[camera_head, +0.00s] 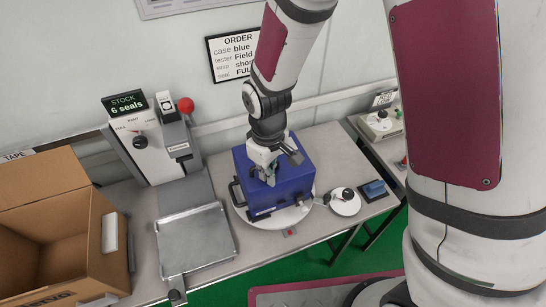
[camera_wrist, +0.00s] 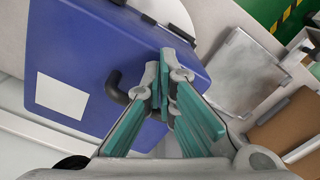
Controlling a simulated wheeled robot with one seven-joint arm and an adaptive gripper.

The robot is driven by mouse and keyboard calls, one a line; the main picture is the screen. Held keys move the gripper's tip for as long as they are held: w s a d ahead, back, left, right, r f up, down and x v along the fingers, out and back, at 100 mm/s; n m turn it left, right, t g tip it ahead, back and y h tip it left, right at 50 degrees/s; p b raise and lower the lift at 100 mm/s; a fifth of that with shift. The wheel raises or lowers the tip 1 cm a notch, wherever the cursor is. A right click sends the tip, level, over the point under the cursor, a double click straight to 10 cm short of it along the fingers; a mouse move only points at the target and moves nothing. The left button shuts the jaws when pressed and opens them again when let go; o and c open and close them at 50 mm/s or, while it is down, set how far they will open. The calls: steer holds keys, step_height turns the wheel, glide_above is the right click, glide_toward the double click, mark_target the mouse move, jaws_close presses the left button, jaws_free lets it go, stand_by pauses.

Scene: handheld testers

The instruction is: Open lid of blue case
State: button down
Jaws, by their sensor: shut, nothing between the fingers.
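The blue case (camera_head: 285,195) stands on a round white plate (camera_head: 240,208) on the bench in the head view. Its lid looks closed, though my arm hides part of the top. A black handle (camera_head: 236,192) sticks out on its left side. In the wrist view the blue case (camera_wrist: 140,50) shows a white label (camera_wrist: 62,97) and a black bent handle (camera_wrist: 118,88) beside my fingers. My gripper (camera_head: 270,174) is over the case with its fingers together and empty; the teal finger pads (camera_wrist: 168,90) show in the wrist view. I cannot tell whether they touch the case.
A grey metal tray (camera_head: 196,240) and a dispenser with a red knob (camera_head: 186,105) stand left of the case. An open cardboard box (camera_head: 60,235) is at far left. A small white dial (camera_head: 345,201) and a blue block (camera_head: 374,190) lie at right.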

steer(key=shift+w, duration=0.3)
steer(key=shift+r, duration=0.1)
steer(key=shift+s+d+r+p, duration=0.1)
steer(key=shift+s+r+p, duration=0.25)
steer(key=shift+r+p, duration=0.55)
steer(key=shift+s+d+r+p, duration=0.1)
steer(key=shift+s+r+p, duration=0.3)
steer(key=shift+r, duration=0.95)
steer(key=shift+s+r+p, duration=0.25)
steer(key=shift+r+p, duration=0.45)
steer(key=shift+r, duration=0.4)
steer(key=shift+r, duration=0.1)
